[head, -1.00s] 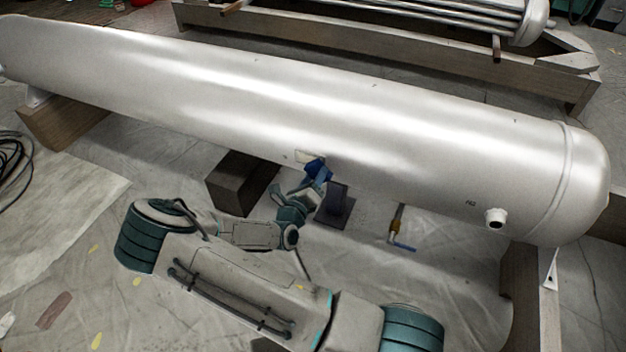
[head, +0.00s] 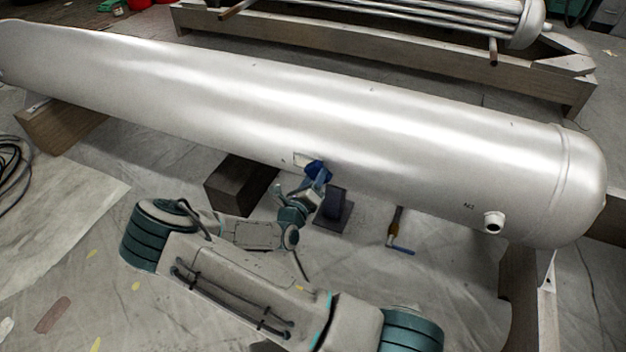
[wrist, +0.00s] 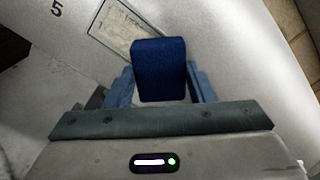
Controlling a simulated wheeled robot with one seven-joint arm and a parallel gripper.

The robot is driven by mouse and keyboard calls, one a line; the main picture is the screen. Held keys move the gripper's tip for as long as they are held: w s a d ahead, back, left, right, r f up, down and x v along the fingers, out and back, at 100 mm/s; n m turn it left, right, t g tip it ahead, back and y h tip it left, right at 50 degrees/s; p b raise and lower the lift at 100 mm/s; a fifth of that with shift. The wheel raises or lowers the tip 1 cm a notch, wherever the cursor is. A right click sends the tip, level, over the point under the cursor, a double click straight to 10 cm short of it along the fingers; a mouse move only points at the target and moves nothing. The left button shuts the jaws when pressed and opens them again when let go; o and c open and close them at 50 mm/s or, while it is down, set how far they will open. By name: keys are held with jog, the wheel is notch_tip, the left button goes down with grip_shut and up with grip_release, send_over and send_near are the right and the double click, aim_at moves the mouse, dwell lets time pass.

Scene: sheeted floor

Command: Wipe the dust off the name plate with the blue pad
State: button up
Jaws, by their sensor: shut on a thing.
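The name plate (wrist: 122,27) is a small pale rectangle on the side of the silver tank; some of it is hidden behind the pad in the wrist view. In the head view the plate (head: 302,159) shows only its left part. The blue pad (wrist: 160,68) is held between the fingers of my gripper (wrist: 161,92), which is shut on it. In the head view the pad (head: 317,171) covers the lower right of the plate. I cannot tell whether the pad touches the plate.
The long silver tank (head: 370,120) lies across the view on wooden supports. A dark block (head: 243,184) and a dark stand (head: 334,205) sit on the floor below it. A blue-tipped brush-like tool (head: 397,232) is right of them. Sheeted floor (head: 450,270) is free at the front right.

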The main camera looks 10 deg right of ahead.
aim_at(308, 164)
jog(key=shift+w+d, duration=0.2)
jog(key=shift+w, duration=0.1)
jog(key=shift+a, duration=0.1)
jog(key=shift+w+a+p, duration=0.25)
jog(key=shift+w+a, duration=0.3)
jog(key=shift+a, duration=0.25)
jog(key=shift+w+a+p, duration=0.25)
jog(key=shift+w+a, duration=0.25)
jog(key=shift+a, duration=0.3)
jog(key=shift+w+a+r, duration=0.1)
jog(key=shift+w+a, duration=1.2)
jog(key=shift+a, duration=0.25)
jog(key=shift+p, duration=0.4)
jog(key=shift+s, duration=0.1)
